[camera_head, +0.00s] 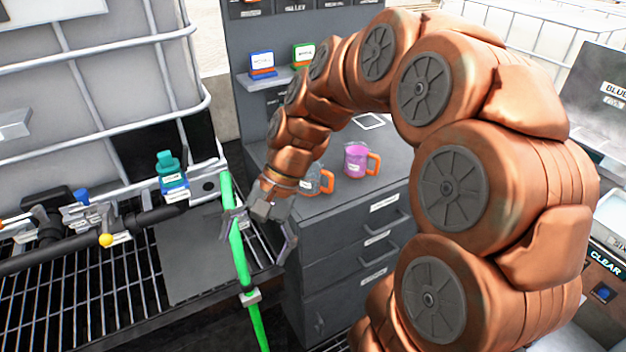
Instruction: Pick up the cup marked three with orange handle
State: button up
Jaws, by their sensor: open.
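Two cups with orange handles stand on the dark grey cabinet top (338,194). One is a pink-purple cup (355,160) with its orange handle on the right and a small label too small to read. The other is a clear or greyish cup (311,180), partly hidden behind my wrist, with its orange handle to the right. I cannot read which cup is marked three. My gripper (258,243) is open and empty, left of the cabinet and in front of both cups. Its fingers are spread, with the green hose (236,240) near the left finger.
Blue (262,62) and green (303,52) labelled items sit on a shelf. Drawers (370,245) face front.

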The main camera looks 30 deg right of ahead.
jog(key=w+d+m+t+y, duration=0.25)
jog(key=w+d+m, duration=0.25)
jog(key=w, duration=0.3)
jog(key=m+t+y, duration=0.1)
jog(key=m+t, duration=0.7)
jog(key=m, duration=0.5)
send_near(314, 168)
jog(key=s+a+r, duration=0.1)
jog(key=a+r, duration=0.1)
jog(key=a, duration=0.2)
jog(key=p+x, duration=0.2)
jog(key=x, duration=0.4)
jog(key=shift+w+f, duration=0.3)
jog(key=shift+w+a+f, duration=0.2)
jog(key=shift+a+f, duration=0.05)
jog(key=shift+a, duration=0.05)
jog(key=shift+c, duration=0.3)
jog(key=c, duration=1.2)
